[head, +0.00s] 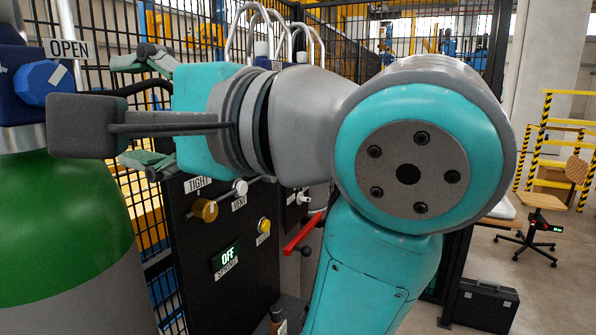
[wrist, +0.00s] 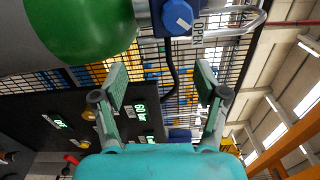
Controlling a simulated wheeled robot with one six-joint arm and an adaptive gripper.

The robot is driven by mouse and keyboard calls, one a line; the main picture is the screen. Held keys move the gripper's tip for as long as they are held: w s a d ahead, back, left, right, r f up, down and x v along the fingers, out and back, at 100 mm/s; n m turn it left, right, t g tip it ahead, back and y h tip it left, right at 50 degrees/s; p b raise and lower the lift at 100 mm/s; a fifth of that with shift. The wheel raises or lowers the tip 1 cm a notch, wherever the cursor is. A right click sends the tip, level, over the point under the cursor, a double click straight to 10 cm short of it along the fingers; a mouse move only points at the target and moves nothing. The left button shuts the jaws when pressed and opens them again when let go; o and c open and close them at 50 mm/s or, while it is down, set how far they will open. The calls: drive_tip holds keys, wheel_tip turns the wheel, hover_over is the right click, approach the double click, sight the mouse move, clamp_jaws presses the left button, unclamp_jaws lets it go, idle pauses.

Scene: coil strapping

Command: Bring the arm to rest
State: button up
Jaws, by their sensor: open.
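My gripper (head: 128,110) is at the left of the head view, held out sideways to the left by my teal and grey arm. Its two fingers are spread apart, with part of it hidden behind a grey block on my wrist. The wrist view shows the open gripper (wrist: 161,78) with both fingers apart and nothing held between them. Behind the gap, a black hose and the mesh fence show. My arm is bent, with a large round joint near the middle of the head view.
A green and grey cylinder (head: 60,215) with a blue valve knob (head: 42,83) stands close at the left, near my gripper. A black control panel (head: 215,290) with knobs, an OFF display and a red lever (head: 303,233) stands behind my arm.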

drive_tip(key=w+d+f+m+t+h, duration=0.15)
drive_tip(key=w+f, duration=0.25)
drive_tip(key=f, duration=0.4)
drive_tip(key=w+d+f+t, duration=0.2)
drive_tip(key=w+f, duration=0.1)
drive_tip(key=f, duration=0.4)
drive_tip(key=w+d+f+m+t+h, duration=0.15)
drive_tip(key=w+f, duration=0.25)
drive_tip(key=f, duration=0.4)
drive_tip(key=s+d+f+t+h, duration=0.1)
drive_tip(key=d+f+t+h, duration=0.15)
drive_tip(key=d+f, duration=0.6)
drive_tip(key=s+d+f+t+h, duration=0.1)
drive_tip(key=s+d+f+h, duration=0.2)
drive_tip(key=f, duration=1.1)
drive_tip(key=s+d+f+n+h, duration=0.3)
drive_tip(key=s+d+f+h, duration=0.2)
drive_tip(key=s+d+f, duration=0.8)
drive_tip(key=s+d+n+h, duration=0.1)
drive_tip(key=s+d+n, duration=0.1)
drive_tip(key=s, duration=0.9)
drive_tip(key=s+d+f+n+g+h, duration=0.1)
drive_tip(key=s+d+n+h, duration=0.1)
drive_tip(key=s, duration=0.9)
drive_tip(key=shift+s+d+f+n, duration=0.15)
drive_tip(key=shift+d+f+n, duration=0.1)
drive_tip(key=shift+n, duration=0.55)
